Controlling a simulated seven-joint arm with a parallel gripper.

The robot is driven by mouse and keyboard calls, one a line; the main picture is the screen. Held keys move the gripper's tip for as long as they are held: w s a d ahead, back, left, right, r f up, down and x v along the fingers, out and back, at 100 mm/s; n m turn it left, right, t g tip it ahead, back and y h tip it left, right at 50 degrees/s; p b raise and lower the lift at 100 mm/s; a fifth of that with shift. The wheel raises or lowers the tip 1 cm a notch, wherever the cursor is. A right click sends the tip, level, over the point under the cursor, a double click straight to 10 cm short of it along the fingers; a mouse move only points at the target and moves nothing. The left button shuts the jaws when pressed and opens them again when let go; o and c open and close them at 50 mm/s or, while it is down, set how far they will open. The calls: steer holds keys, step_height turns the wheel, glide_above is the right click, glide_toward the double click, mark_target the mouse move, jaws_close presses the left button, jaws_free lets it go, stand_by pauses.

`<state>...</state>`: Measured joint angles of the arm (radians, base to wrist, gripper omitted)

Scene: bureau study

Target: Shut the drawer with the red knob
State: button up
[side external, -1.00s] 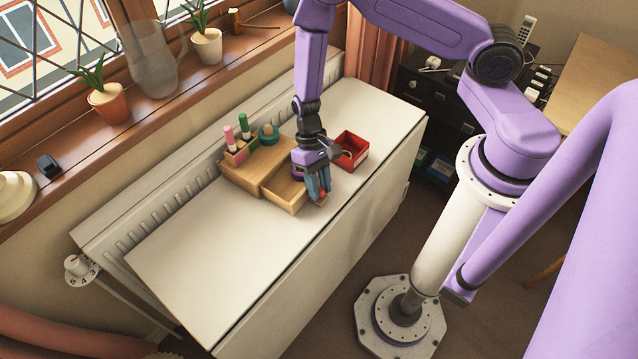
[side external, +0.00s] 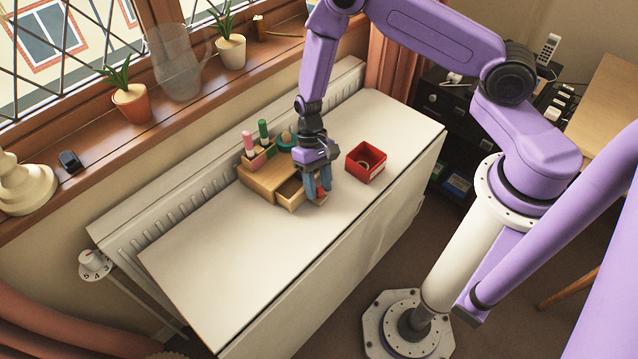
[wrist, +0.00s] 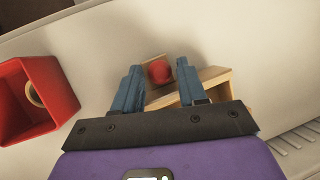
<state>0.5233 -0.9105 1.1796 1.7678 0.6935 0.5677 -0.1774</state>
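A small wooden desk organiser (side external: 258,182) sits on the white tabletop. Its drawer (side external: 288,197) is partly pulled out toward the table's front edge. The red knob (wrist: 159,72) on the drawer front shows in the wrist view. My gripper (side external: 318,194) is at the drawer front, pointing down, with its blue fingers apart. In the wrist view, my gripper (wrist: 159,80) has one finger on each side of the knob, with gaps visible. Whether a finger touches the drawer front cannot be told. The fingers partly hide the drawer front in the side view.
A red open box (side external: 366,162) stands right of my gripper, with a ring-shaped thing inside. Pink and green pegs (side external: 248,143) stand on the organiser's back. The white tabletop (side external: 215,260) is clear at left and front. The radiator and sill with plants lie behind.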

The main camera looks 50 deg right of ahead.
steer(key=shift+r, duration=0.1)
steer(key=v, duration=1.7)
steer(key=shift+r, duration=0.15)
steer(key=s+n+t, duration=0.4)
steer(key=s+t, duration=0.4)
steer(key=s, duration=0.5)
steer(key=shift+x, duration=8.65)
steer(key=shift+d, duration=0.1)
